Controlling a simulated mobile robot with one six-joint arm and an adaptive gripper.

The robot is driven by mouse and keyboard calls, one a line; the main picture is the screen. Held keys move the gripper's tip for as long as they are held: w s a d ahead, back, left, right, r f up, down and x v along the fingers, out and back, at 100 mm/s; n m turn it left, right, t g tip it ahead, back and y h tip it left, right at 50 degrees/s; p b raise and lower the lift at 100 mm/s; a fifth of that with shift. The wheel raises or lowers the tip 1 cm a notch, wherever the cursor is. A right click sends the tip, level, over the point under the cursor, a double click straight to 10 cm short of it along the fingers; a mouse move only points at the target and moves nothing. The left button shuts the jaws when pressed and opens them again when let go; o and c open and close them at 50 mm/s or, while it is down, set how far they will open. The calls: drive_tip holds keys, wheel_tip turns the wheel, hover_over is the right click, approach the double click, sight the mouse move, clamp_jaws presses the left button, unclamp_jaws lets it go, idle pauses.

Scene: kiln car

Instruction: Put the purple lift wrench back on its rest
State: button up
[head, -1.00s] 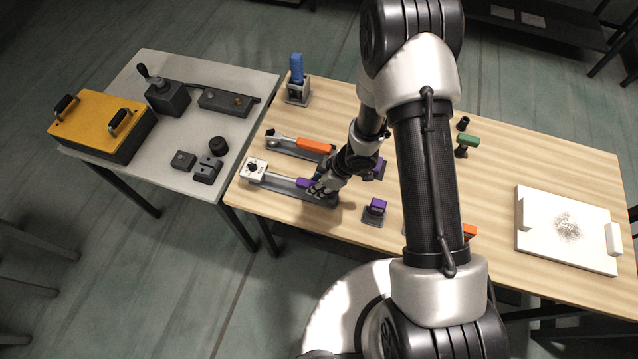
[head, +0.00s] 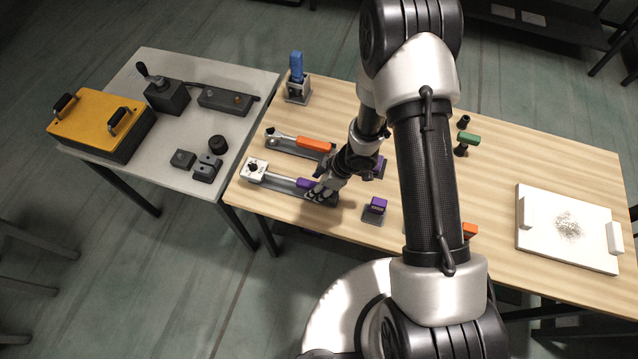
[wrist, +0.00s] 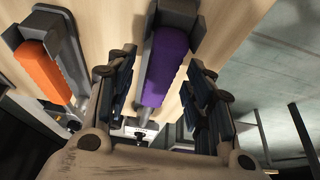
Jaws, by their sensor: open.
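The purple-handled lift wrench (head: 284,181) lies along a dark grey rest at the table's near left, its pale square head (head: 254,170) to the left. Its purple handle (wrist: 166,62) shows in the wrist view between the two jaws. My gripper (head: 319,190) is over the right end of the handle in the head view, and partly covers it. In the wrist view my gripper (wrist: 160,88) is open, with one finger on each side of the handle and a gap visible on both sides.
An orange-handled wrench (head: 312,144) lies in a parallel rest just behind; its orange handle is left in the wrist view (wrist: 45,72). A small purple block (head: 376,206) on a stand is to the right. The grey side table (head: 190,130) is left.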

drive_tip(key=shift+r, duration=0.15)
idle(0.5)
drive_tip(key=shift+r+p, duration=3.4)
drive_tip(key=shift+p, duration=0.4)
drive_tip(key=shift+r, duration=0.1)
drive_tip(key=v, duration=1.1)
drive_tip(key=shift+r, duration=0.35)
drive_tip(key=shift+d, duration=0.2)
